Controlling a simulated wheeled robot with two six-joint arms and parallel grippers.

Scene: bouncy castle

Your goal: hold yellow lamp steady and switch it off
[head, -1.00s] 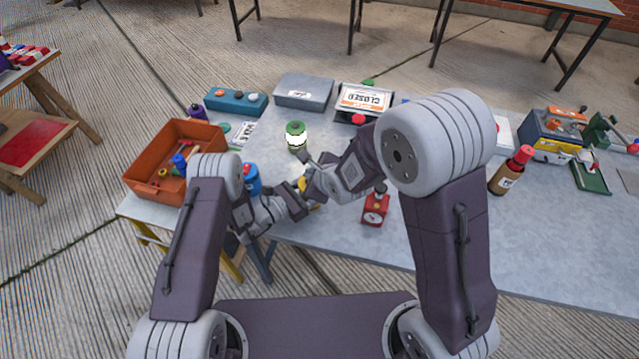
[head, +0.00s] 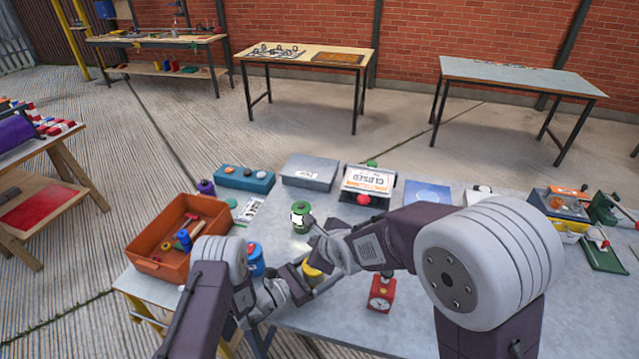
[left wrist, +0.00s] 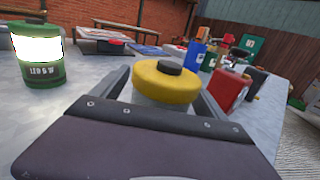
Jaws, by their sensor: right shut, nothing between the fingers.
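The yellow lamp (left wrist: 168,82) has a yellow cap with a dark button on top and a pale body that does not glow. It stands upright between the fingers of my left gripper (left wrist: 164,102), which appear to press on its sides. In the head view, the yellow lamp (head: 312,273) is partly hidden by my arms. My right gripper (head: 307,223) is shut and empty, above and beyond the yellow lamp, overlapping the green lamp in the picture. It does not show in the left wrist view.
A lit green lamp (head: 302,214) stands behind the yellow one; it also shows in the left wrist view (left wrist: 38,55). A red timer-like box (head: 381,292) is to the right, a blue can (head: 254,260) to the left. An orange bin (head: 160,262) sits at the table's left end.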

